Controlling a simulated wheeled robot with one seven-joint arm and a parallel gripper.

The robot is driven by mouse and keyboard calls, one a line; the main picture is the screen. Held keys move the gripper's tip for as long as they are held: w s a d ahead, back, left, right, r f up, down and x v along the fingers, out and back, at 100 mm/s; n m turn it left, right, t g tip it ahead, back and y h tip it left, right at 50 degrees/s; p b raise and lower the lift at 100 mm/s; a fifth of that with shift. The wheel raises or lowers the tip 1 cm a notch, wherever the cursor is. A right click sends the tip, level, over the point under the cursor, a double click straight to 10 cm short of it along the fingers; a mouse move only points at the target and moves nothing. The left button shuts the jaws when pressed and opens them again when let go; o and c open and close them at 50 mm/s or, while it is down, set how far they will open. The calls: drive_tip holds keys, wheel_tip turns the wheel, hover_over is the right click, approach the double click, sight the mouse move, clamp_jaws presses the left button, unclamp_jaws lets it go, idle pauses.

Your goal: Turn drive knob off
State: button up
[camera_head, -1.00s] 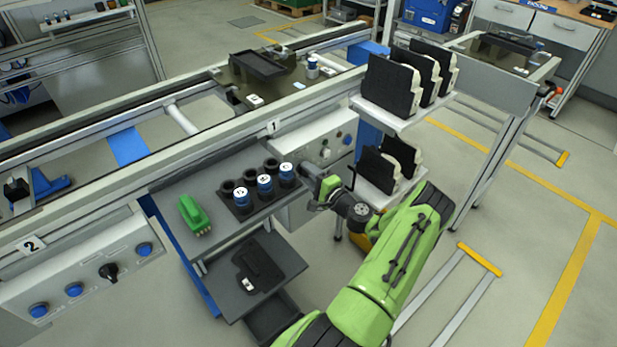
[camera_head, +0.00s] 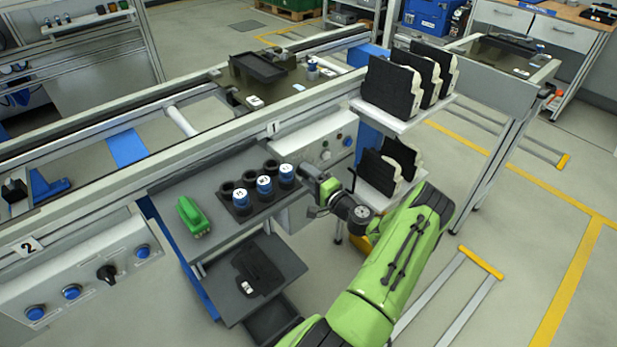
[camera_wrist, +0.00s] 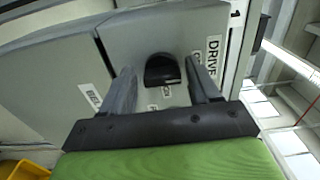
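The black drive knob (camera_wrist: 162,70) sits on a grey panel (camera_wrist: 135,40) in the wrist view, beside a label reading DRIVE (camera_wrist: 212,52). My gripper (camera_wrist: 160,78) is open, with one finger on each side of the knob. I cannot tell whether either finger touches it. In the head view my gripper (camera_head: 309,172) is at the front of station 1, just right of the cups. I cannot make out the drive knob there.
Blue-topped cups (camera_head: 264,187) stand in a dark holder close left of my gripper. A green object (camera_head: 193,215) lies farther left. Racked dark parts (camera_head: 390,88) stand above right. Another panel with a black knob (camera_head: 107,273) and blue buttons is at lower left.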

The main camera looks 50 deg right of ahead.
drive_tip(key=shift+o, duration=0.5)
drive_tip(key=shift+s, duration=0.1)
drive_tip(key=p+v, duration=0.3)
drive_tip(key=v, duration=1.2)
drive_tip(key=shift+s, duration=0.3)
drive_tip(key=shift+r, duration=0.1)
